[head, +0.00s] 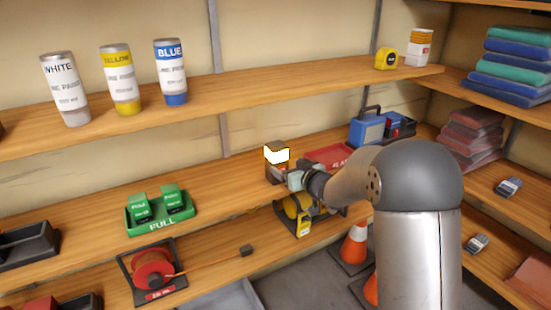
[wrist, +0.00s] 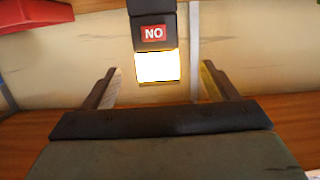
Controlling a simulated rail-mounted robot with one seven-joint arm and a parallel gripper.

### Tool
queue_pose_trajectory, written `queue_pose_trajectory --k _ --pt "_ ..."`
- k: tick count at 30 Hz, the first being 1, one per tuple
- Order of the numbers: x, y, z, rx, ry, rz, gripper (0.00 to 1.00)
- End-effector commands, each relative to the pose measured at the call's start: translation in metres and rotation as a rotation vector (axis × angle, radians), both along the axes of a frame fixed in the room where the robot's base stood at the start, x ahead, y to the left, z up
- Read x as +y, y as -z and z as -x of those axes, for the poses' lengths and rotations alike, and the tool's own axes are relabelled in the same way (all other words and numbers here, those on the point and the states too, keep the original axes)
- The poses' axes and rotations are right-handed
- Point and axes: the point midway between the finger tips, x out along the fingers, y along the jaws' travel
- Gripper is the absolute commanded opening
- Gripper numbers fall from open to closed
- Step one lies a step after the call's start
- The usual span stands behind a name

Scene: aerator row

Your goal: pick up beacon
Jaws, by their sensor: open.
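The beacon (head: 277,156) stands upright on the middle shelf, a dark block with a brightly lit white-yellow lamp on top. The wrist view appears turned over: the beacon's lit lamp (wrist: 157,67) is below its dark body, whose red label reads NO in that picture. My gripper (head: 291,178) is just in front and to the right of the beacon in the head view, partly overlapping its lower part. In the wrist view my gripper's two fingers (wrist: 162,82) are spread wide, with the lamp showing in the gap between them. Nothing is held.
A red tray (head: 330,156) and a blue case (head: 367,130) stand right of the beacon. A green FULL tray (head: 162,216) is to its left, with bare shelf between. A yellow-and-black item (head: 299,214) lies below my gripper. The upper shelf (head: 225,90) runs above.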

Motion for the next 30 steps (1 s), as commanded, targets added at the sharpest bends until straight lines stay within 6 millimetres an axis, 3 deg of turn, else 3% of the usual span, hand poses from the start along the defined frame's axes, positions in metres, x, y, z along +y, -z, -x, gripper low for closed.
queue_pose_trajectory --k 4,12,21,30 --pt "0.015 0.005 -0.022 0.0 -0.001 0.001 0.8" --pt "0.024 0.01 -0.038 0.001 0.001 0.0 0.8" --pt "0.044 0.023 -0.072 -0.001 0.0 0.001 0.8" --pt "0.046 0.025 -0.076 0.0 0.002 0.0 0.8"
